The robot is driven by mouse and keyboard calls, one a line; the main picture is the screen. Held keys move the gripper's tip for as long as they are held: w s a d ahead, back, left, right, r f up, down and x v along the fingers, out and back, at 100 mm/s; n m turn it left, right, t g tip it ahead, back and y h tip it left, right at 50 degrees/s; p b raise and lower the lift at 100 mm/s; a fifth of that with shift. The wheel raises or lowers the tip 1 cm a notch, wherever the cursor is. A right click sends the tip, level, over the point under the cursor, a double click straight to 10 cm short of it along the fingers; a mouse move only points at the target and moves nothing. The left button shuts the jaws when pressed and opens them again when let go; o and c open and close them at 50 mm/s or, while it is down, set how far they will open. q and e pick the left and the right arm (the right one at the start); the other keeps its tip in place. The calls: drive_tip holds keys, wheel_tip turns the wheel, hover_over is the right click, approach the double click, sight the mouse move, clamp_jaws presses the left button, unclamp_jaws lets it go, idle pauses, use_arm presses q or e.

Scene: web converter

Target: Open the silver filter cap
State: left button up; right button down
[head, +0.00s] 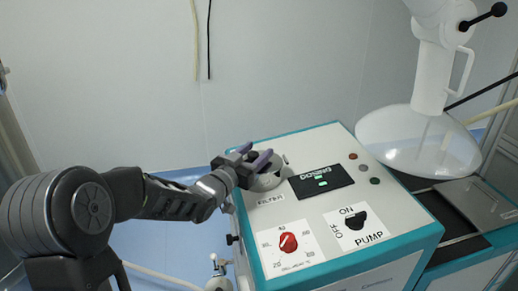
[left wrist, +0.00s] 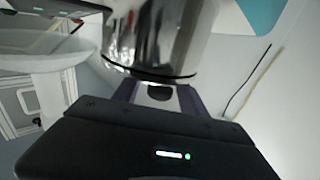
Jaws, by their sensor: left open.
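The silver filter cap (head: 268,181) sits at the back left of the machine's top panel, behind the FILTER label (head: 270,199). In the head view my left gripper (head: 251,160) covers part of it. The gripper is open, with its purple-grey fingers over the cap. In the left wrist view the shiny cap (left wrist: 160,38) is large and close, just beyond the fingers of the gripper (left wrist: 158,92). I cannot tell whether the fingers touch it. My right gripper is not in view.
The panel also carries a black display (head: 321,181), a red dial (head: 288,242), a black pump switch (head: 356,220) and small round buttons. A clear bowl-shaped hood (head: 415,145) stands at the right. A white wall is behind.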

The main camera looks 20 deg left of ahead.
use_arm(q)
drive_tip(key=shift+w+d, duration=0.15)
drive_tip(key=shift+w, duration=0.65)
clamp_jaws()
idle(0.9)
